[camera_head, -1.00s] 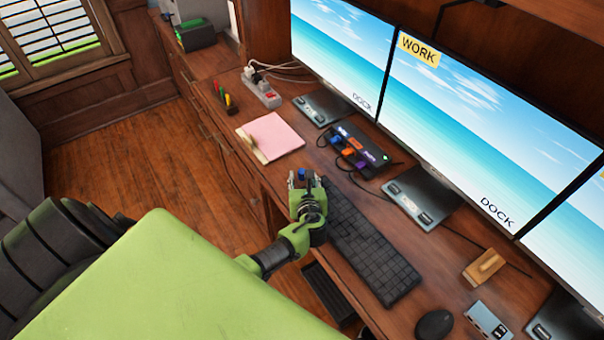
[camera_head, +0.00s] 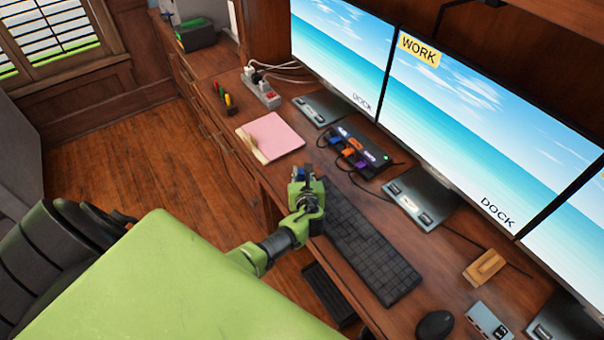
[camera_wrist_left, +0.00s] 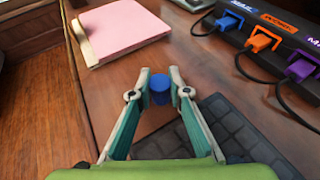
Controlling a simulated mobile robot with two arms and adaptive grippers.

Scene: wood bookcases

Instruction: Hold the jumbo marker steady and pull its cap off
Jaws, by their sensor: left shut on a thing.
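My left gripper (camera_head: 303,176) is over the desk, by the far-left end of the keyboard. In the left wrist view, the gripper (camera_wrist_left: 161,85) is shut on a short blue cylinder (camera_wrist_left: 160,88), which I take for the jumbo marker. Only a small blue part shows between the fingertips. In the head view only a bit of blue (camera_head: 298,173) shows at the gripper's tip. I cannot tell cap from body, or whether it touches the desk. My right gripper is not in view.
A pink pad (camera_head: 271,137) lies beyond the gripper. A black hub (camera_head: 357,152) with coloured plugs stands to the right. The keyboard (camera_head: 370,250), mouse (camera_head: 435,325) and wooden block (camera_head: 484,268) lie nearer. Monitors (camera_head: 480,110) line the back. The desk's front edge is close to the gripper.

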